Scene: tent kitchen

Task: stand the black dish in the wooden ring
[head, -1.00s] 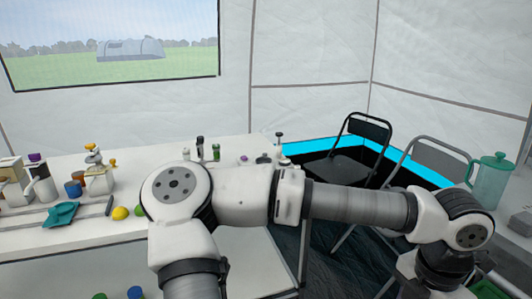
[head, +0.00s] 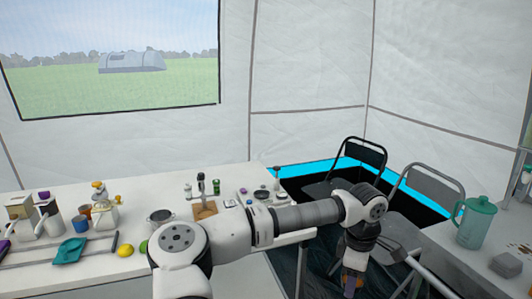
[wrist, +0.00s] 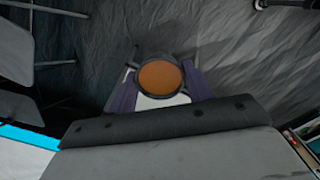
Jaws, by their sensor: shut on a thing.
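My gripper (wrist: 160,92) has dark purple fingers, one on each side of a round black dish (wrist: 161,58). It is shut on the dish, which has a black rim and an orange-brown round face toward the wrist camera. In the head view my gripper (head: 352,283) hangs low at the right, over the floor beside the table, with a bit of orange between its fingers. I cannot make out the wooden ring for certain. A flat brown wooden piece (head: 205,210) lies on the white table, but its shape is too small to tell.
The white table (head: 140,267) holds a pot (head: 160,217), a yellow fruit (head: 125,250), a teal item (head: 69,251) and several small things. Folding chairs (head: 435,190) stand at right. A teal pitcher (head: 477,224) and a grey block (head: 506,264) are on the right-hand counter.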

